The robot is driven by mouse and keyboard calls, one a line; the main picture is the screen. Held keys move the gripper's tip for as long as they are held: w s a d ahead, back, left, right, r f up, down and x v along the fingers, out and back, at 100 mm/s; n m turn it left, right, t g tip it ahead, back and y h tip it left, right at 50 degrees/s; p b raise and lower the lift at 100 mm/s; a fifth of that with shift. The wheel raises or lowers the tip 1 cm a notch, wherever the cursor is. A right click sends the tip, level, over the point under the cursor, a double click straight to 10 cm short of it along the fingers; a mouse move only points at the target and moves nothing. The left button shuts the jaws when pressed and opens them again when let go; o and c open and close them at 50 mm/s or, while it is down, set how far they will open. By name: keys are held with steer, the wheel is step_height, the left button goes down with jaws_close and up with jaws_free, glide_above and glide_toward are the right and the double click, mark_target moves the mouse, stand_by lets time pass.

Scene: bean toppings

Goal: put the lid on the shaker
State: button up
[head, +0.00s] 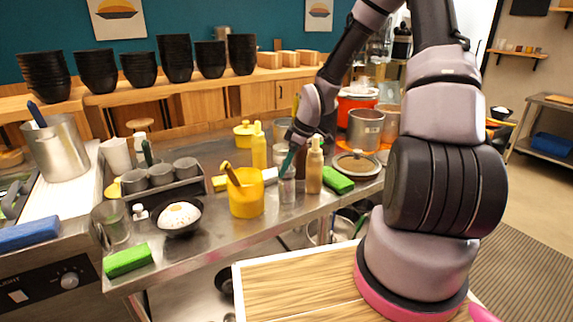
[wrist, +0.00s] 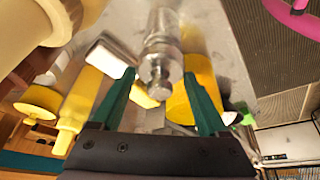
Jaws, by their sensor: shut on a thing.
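The shaker (wrist: 161,25) shows just beyond and in line with the lid. I cannot tell whether the lid rests on the rim or hangs slightly above it.
The yellow tub (head: 246,196) with a utensil stands close left of the shaker. A tan bottle (head: 314,168) stands close right, a yellow bottle (head: 259,148) behind.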

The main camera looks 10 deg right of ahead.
steer(key=shift+f, duration=0.2)
stand_by(0.3)
steer(key=shift+f, duration=0.65)
steer(key=shift+f, duration=0.15)
stand_by(0.5)
steer(key=o, duration=0.7)
steer(key=shift+r, duration=3.3)
